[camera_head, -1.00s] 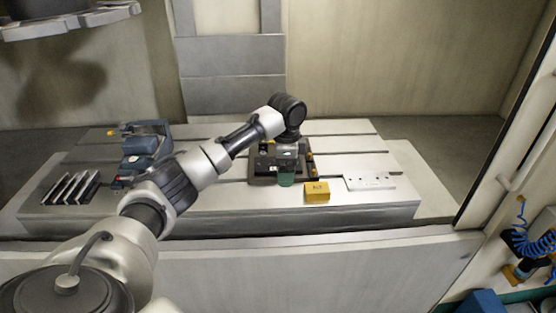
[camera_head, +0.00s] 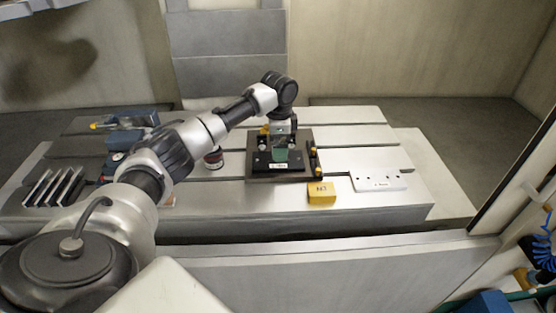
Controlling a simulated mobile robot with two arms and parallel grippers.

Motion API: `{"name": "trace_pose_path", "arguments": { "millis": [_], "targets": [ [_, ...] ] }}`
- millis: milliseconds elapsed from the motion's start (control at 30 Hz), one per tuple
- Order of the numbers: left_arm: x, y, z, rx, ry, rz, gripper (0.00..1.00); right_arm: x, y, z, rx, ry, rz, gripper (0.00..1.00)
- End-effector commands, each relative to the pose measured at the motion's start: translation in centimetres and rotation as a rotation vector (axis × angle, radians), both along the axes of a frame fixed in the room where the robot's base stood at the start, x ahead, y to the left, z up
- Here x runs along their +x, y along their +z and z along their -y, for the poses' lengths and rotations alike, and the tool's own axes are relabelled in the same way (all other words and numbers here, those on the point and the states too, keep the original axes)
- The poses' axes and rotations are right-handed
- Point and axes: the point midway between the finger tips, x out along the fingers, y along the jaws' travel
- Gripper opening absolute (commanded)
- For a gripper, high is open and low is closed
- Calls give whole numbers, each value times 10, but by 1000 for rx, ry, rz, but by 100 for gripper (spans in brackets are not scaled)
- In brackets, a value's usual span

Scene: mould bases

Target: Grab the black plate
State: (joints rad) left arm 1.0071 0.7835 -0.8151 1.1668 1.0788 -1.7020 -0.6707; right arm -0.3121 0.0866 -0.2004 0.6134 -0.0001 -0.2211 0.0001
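The black plate (camera_head: 301,162) lies flat near the middle of the work table, with a small white label on its front edge. It sits on a dark base block (camera_head: 252,178). My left gripper (camera_head: 280,158) points down over the plate's middle, with a green part at its lower end that covers some of the plate. The picture is too small to tell whether its fingers are open or shut, or whether they touch the plate. My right gripper is out of view.
A yellow block (camera_head: 321,192) and a white plate (camera_head: 380,181) lie right of the base on the slotted table (camera_head: 360,145). Upright metal plates (camera_head: 52,187) stand at far left, and a blue machine vise (camera_head: 130,125) stands behind them. A red-black round item (camera_head: 213,159) stands beside my arm.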

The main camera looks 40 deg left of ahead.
Motion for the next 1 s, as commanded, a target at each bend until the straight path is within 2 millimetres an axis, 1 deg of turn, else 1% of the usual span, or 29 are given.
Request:
{"name": "trace_pose_path", "arguments": {
  "millis": [200, 333, 433, 633, 900, 967, 1000],
  "targets": [
    [-6, -29, 0, 0, 0, -6, 100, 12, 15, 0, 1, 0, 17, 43],
    [-5, -46, 1, 0, 0, -4, 100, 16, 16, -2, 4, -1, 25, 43],
    [-5, -51, 1, 0, 0, -1, 100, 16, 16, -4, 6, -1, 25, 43],
    [-5, -51, 1, 0, -1, -1, 100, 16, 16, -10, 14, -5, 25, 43],
    [-5, -51, 1, 0, -1, -1, 59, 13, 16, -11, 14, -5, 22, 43],
    [-5, -51, 1, 0, -1, -1, 49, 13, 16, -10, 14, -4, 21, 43],
    [-4, -50, 1, 0, 0, 1, 46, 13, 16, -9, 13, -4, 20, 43]
  ]
}}
